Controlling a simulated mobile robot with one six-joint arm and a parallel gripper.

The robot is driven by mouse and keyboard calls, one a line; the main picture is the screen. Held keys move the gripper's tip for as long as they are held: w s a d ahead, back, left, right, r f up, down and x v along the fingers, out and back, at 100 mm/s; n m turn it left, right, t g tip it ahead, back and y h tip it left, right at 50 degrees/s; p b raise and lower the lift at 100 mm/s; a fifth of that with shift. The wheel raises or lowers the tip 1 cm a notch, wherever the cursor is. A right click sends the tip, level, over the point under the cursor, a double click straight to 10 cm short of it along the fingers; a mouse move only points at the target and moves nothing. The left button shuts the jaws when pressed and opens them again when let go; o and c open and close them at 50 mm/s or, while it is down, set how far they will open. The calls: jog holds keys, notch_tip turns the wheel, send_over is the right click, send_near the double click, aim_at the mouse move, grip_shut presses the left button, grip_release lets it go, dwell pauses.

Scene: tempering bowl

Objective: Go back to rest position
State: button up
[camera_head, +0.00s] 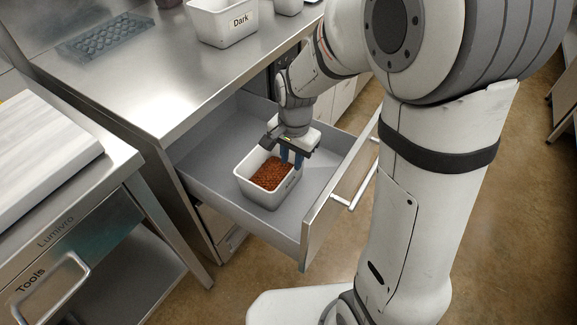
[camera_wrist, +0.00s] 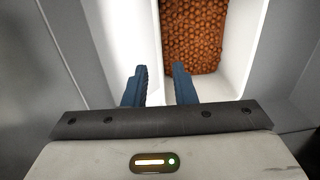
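My gripper (camera_wrist: 160,75) has two blue fingers standing apart with a gap between them. In the head view my gripper (camera_head: 291,158) points down at the right side of a white bin (camera_head: 262,200). The bin is filled with small brown pieces (camera_head: 271,174) and stands in an open grey drawer. In the wrist view the fingers are on either side of the line of the bin's rim (camera_wrist: 157,40), one over the inner side by the brown pieces (camera_wrist: 195,40). Whether either finger touches the wall cannot be told.
The open drawer's front (camera_head: 340,196) with a bar handle stands right of the bin. The steel counter (camera_head: 150,90) above holds a bin labelled Dark (camera_head: 225,25) and a grey mould tray (camera_head: 109,37). A Tools cabinet (camera_head: 75,235) with a white board stands at left.

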notch_tip(320, 180, up, 2)
jog(key=shift+r, duration=0.15)
dwell(0.5)
jog(key=s+d+r+n+p, duration=0.2)
jog(key=s+d+r+p, duration=0.1)
jog(key=r, duration=0.5)
jog(key=s+d+r+n+t+p, duration=0.1)
jog(key=s+d+r+n+p, duration=0.2)
jog(key=s+r+p, duration=0.3)
jog(key=s+d+r+n+t+p, duration=0.1)
jog(key=s+r+p, duration=0.4)
jog(key=r, duration=0.5)
jog(key=shift+d+n+p, duration=0.65)
jog(key=shift+d+n, duration=0.15)
jog(key=shift+d, duration=0.45)
jog(key=shift+r, duration=0.1)
